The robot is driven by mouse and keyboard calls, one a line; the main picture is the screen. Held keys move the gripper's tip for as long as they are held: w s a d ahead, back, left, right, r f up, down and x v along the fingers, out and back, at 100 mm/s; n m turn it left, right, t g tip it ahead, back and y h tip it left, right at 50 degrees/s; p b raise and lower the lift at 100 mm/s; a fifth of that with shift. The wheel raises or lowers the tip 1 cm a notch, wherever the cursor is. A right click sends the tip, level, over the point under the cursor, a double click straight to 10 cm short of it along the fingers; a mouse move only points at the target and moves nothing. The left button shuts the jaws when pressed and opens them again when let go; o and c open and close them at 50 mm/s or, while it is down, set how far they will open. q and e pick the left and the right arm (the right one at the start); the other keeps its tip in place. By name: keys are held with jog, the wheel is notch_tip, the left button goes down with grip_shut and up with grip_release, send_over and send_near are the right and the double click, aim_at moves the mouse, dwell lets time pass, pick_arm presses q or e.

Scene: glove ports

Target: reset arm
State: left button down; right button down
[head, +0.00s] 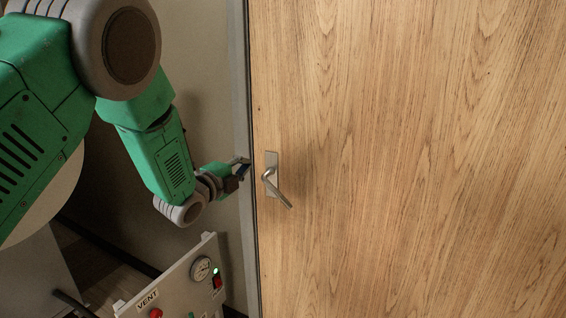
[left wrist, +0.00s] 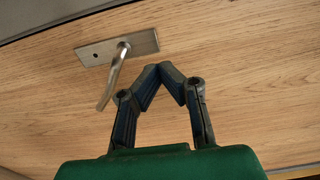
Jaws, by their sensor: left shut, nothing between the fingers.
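My left arm comes in from the left in the head view, green with grey joints. My left gripper (head: 243,168) is near the door's left edge, just left of the metal lever handle (head: 277,184). In the left wrist view the gripper (left wrist: 166,68) has its fingertips together with nothing between them. The handle (left wrist: 113,77) and its plate lie beside the fingers there, to their left, and look apart from them. The handle's lever slopes down to the right in the head view. My right gripper is not in view.
A wooden door (head: 420,120) fills the right of the head view and looks closed against its grey frame (head: 243,240). A control panel (head: 180,285) with a gauge, a switch and a VENT label stands below my left arm. Grey wall lies behind the arm.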

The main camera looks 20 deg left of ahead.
pick_arm(q)
jog(key=s+f+n+g+y, duration=0.1)
jog(key=s+f+n+g, duration=0.15)
jog(key=s+f, duration=0.4)
jog(key=s+f+n+g+y, duration=0.15)
jog(key=s+f+n, duration=0.25)
jog(key=f, duration=0.6)
jog(key=s+f+n+g, duration=0.3)
jog(key=s+f, duration=0.3)
jog(key=f, duration=0.3)
jog(key=s+f+n+g, duration=0.3)
jog(key=s+f, duration=0.1)
jog(key=s, duration=0.6)
jog(key=s+d+f+n+g+y, duration=0.1)
jog(key=s+f+n+g, duration=0.2)
jog(key=s, duration=0.8)
jog(key=s+d+f+n+g, duration=0.1)
jog(key=s+f+n+g, duration=0.3)
jog(key=s, duration=0.7)
jog(key=shift+f, duration=0.45)
jog(key=shift+w, duration=0.2)
jog(key=shift+n, duration=0.25)
